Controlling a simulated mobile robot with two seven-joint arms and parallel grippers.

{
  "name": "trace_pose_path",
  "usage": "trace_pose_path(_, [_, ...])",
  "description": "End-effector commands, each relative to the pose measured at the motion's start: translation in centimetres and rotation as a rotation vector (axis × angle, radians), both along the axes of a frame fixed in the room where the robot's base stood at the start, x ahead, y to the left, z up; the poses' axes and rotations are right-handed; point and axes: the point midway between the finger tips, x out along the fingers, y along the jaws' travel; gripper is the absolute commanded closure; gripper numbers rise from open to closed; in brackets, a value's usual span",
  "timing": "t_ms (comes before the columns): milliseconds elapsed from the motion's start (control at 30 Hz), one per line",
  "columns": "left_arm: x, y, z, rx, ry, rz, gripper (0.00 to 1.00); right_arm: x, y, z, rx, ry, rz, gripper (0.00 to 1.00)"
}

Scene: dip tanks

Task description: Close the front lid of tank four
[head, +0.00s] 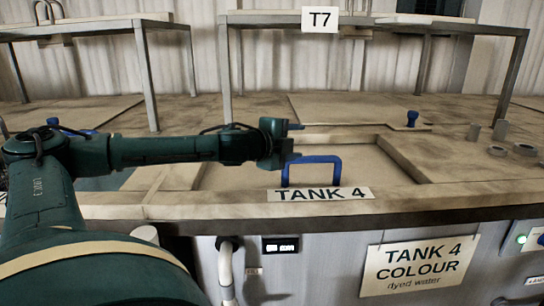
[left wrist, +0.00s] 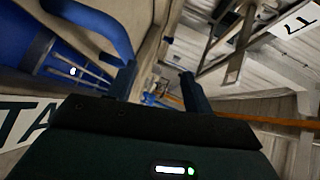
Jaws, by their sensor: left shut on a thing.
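The front lid of tank four (head: 371,166) is a beige panel within the tank's raised rim, behind the TANK 4 label (head: 320,194). I cannot tell whether it sits fully down. Its blue bar handle (head: 311,160) stands near the front edge, and a blue handle (left wrist: 92,22) shows large at left in the left wrist view. The exact contact is hidden; the fingers stand apart in the wrist view. My right gripper is not in view.
A metal stand with a T7 sign (head: 320,19) stands behind. A blue knob (head: 412,117) is on the panel beyond the tank. Grey cylinders and rings (head: 498,130) lie at right. A TANK 4 COLOUR sign (head: 420,266) hangs on the front face.

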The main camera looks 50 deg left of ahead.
Motion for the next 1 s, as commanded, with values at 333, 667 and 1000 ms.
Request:
trace_pose_path(333, [-2.5, -0.4, 0.0, -0.003, 0.003, -0.003, 0.59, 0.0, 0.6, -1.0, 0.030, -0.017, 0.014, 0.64])
trace_pose_path(667, [-4.8, -0.7, 0.2, -0.007, 0.006, -0.004, 0.59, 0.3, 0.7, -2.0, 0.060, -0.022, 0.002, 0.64])
trace_pose_path(1000, [-7.1, -1.0, 0.6, -0.008, 0.008, -0.004, 0.59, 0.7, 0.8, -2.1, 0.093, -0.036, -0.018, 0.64])
